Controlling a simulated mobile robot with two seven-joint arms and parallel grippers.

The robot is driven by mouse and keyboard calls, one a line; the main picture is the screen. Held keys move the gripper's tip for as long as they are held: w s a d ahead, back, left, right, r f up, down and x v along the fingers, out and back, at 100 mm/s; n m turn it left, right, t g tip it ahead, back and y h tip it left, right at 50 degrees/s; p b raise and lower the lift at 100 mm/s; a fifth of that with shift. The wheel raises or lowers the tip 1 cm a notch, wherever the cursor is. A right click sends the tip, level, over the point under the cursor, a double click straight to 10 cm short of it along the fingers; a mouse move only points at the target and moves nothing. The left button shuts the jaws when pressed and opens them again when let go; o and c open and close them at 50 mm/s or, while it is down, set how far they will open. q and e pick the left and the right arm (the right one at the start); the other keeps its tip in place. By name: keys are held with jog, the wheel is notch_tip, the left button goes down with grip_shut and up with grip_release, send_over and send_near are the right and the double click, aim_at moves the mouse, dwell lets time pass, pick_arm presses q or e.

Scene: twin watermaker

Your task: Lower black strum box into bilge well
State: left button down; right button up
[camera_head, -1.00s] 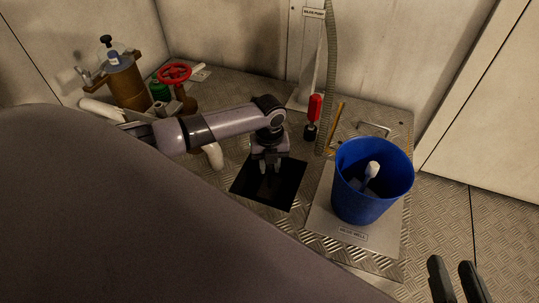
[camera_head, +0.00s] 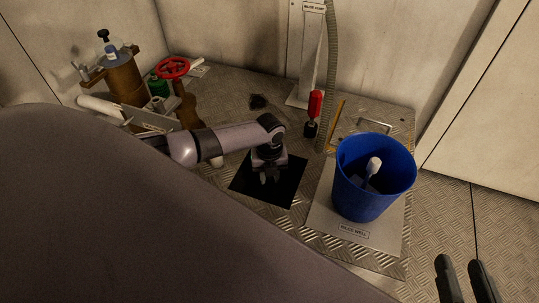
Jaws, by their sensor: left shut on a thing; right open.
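The bilge well (camera_head: 286,192) is a square black opening in the metal floor, near the middle of the head view. My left gripper (camera_head: 268,177) points down over the opening, with its fingertips against the black. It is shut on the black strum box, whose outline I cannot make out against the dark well. I cannot tell how deep the box sits or whether it touches the sides. My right gripper (camera_head: 466,279) is open and empty at the bottom right, away from the well.
A blue bucket (camera_head: 372,205) with a white-headed brush inside stands on the bilge well cover plate (camera_head: 325,215), right of the opening. A red-handled tool (camera_head: 314,104) and a grey hose (camera_head: 331,75) are behind. A brown valve with a red handwheel (camera_head: 173,68) is at left.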

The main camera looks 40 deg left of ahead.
pick_arm(q)
jog(key=shift+f, duration=0.75)
jog(key=c, duration=0.8)
grip_release()
jog(key=shift+r, duration=0.2)
notch_tip(320, 180, up, 6)
jog(key=p, duration=0.4)
jog(key=shift+f, duration=0.15)
jog(key=shift+r, duration=0.55)
pick_arm(e)
jog(key=shift+w+a+f+m+g+y, duration=0.1)
jog(key=shift+w+a+m+g+y, duration=0.1)
jog(key=shift+a+m+g, duration=0.3)
jog(key=shift+w+a+f+m+g+y, duration=0.1)
jog(key=shift+w+a+m+g+y, duration=0.1)
jog(key=shift+a+g, duration=0.35)
pick_arm(q)
jog(key=shift+s+f, duration=0.1)
pick_arm(e)
jog(key=shift+a, duration=0.1)
